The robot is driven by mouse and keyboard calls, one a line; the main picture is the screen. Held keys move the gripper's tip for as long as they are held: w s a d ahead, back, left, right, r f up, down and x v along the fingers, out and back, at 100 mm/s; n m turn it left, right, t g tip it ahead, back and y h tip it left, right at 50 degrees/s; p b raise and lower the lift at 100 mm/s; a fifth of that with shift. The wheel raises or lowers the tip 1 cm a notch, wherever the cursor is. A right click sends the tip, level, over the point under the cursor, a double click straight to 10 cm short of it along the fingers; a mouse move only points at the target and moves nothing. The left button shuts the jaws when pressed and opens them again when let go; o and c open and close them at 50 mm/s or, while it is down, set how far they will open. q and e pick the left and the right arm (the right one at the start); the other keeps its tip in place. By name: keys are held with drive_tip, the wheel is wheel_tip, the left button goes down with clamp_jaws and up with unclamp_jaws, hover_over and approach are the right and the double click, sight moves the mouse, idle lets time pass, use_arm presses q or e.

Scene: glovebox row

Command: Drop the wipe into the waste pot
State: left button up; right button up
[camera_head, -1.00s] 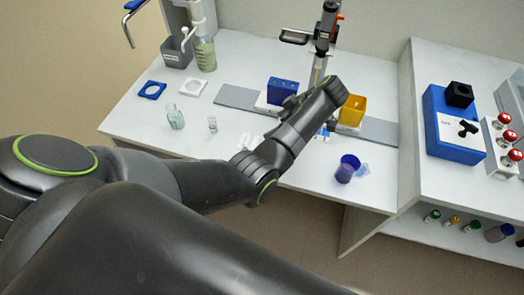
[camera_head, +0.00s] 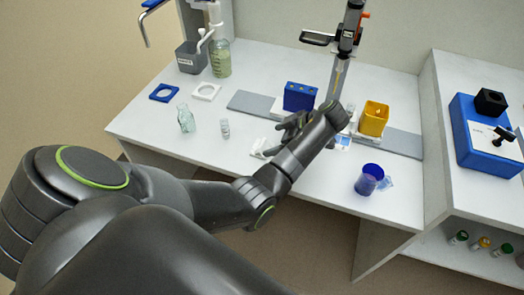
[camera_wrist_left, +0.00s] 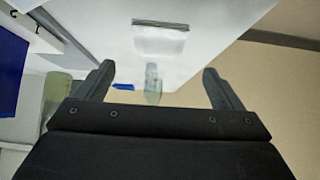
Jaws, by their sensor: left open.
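The wipe is most likely the small white piece (camera_head: 258,149) lying on the bench just left of my left gripper's fingers, partly hidden by them. In the left wrist view a white folded piece (camera_wrist_left: 160,40), probably the same wipe, lies on the bench near the top, apart from the fingertips. My left gripper (camera_head: 284,136) is open, with its fingers pointing left; they show apart and empty in the wrist view (camera_wrist_left: 158,82). The waste pot appears to be the dark grey labelled box (camera_head: 188,60) at the back left of the bench. My right gripper is not in view.
A clear bottle (camera_head: 186,120) and a small vial (camera_head: 225,129) stand left of the gripper. A blue rack (camera_head: 300,97) stands behind it, a yellow box (camera_head: 374,119) and blue cup (camera_head: 368,180) to its right. Blue and white rings lie before the pot.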

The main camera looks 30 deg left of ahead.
sight(262, 143)
use_arm(q)
drive_tip(key=shift+b+x, duration=0.35)
drive_tip(key=shift+x, duration=0.55)
drive_tip(key=shift+a+f+b, duration=0.3)
drive_tip(key=shift+f+b, duration=0.05)
drive_tip(key=b+x, duration=0.2)
drive_tip(key=x, duration=0.2)
drive_tip(key=shift+w+a+f, duration=0.1)
drive_tip(key=shift+a, duration=0.1)
drive_tip(key=c, duration=0.9)
drive_tip(key=shift+c, duration=1.1)
